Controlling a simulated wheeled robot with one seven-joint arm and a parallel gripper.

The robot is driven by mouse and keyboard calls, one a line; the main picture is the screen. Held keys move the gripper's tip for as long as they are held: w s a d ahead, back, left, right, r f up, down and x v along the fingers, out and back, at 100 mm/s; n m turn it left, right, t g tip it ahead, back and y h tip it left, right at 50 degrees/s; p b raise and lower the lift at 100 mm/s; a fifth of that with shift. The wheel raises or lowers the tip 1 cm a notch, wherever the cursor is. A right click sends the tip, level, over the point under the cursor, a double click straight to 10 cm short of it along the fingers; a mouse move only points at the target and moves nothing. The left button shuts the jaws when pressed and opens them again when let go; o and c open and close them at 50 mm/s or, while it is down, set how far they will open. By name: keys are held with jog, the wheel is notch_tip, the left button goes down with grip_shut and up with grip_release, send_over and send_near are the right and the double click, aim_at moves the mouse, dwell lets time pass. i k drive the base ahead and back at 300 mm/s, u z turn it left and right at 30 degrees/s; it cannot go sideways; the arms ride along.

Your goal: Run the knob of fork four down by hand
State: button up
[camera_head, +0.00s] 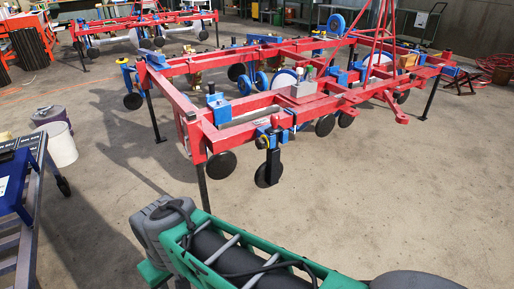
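The red planter frame (262,132) stands on legs across the middle of the view. At its near side a blue bracket (277,134) carries a black fork (273,162) with a black disc (263,176). A small yellow knob (264,142) shows on that bracket. Another blue bracket with a dark top (213,103) sits on the frame's near left corner. More blue units with discs sit along the frame. I see no numbers, so I cannot tell which fork is four. Knob heights are too small to judge. My gripper is not in view.
A green frame with grey parts and black hoses (230,262) fills the bottom foreground. A blue cart (22,200) and a white bucket (60,145) stand at left. Another red implement (140,22) stands behind. The concrete floor (400,200) at right is clear.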

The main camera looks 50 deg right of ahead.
aim_at(259, 143)
jog(key=u, duration=0.4)
jog(key=i, duration=1.05)
jog(key=z, duration=0.6)
